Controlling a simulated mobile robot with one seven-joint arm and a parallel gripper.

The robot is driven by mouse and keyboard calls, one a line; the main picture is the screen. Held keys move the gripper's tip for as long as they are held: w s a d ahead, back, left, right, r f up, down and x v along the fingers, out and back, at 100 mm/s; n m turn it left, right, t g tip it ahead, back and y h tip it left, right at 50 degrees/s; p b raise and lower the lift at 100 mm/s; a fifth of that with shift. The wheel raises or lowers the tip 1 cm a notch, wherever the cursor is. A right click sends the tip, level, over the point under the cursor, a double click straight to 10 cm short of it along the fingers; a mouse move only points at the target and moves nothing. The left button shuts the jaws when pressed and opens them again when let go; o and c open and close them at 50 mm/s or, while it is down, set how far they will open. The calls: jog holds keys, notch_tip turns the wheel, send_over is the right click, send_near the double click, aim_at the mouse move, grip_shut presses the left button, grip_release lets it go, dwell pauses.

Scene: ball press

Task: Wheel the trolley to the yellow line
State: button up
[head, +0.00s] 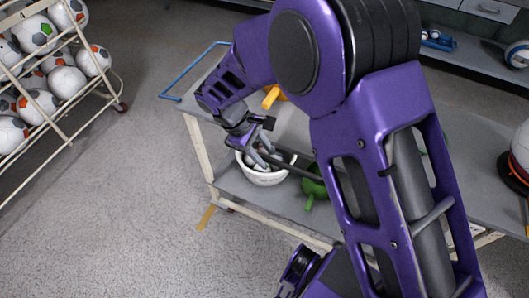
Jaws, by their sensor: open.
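The trolley has a grey top (197,88), cream legs and a lower shelf (238,188). Its blue handle (184,77) sticks out at the top left. A short yellow strip (206,218) shows on the floor just outside the trolley's near left leg; I cannot tell if it continues under the trolley. My gripper (264,152) is open and hangs in front of the trolley, apart from the handle, which is up and to the left of it. My purple arm hides much of the trolley's middle and right.
A white bowl (262,177) and a green object (314,188) are on the lower shelf. A rack of balls (66,82) stands at the left. Open floor lies at the lower left.

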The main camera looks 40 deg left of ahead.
jog(key=shift+o, duration=0.3)
jog(key=shift+r, duration=0.1)
jog(key=p+v, duration=0.2)
jog(key=v, duration=1.5)
jog(key=shift+w+r, duration=0.1)
jog(key=shift+r, duration=0.1)
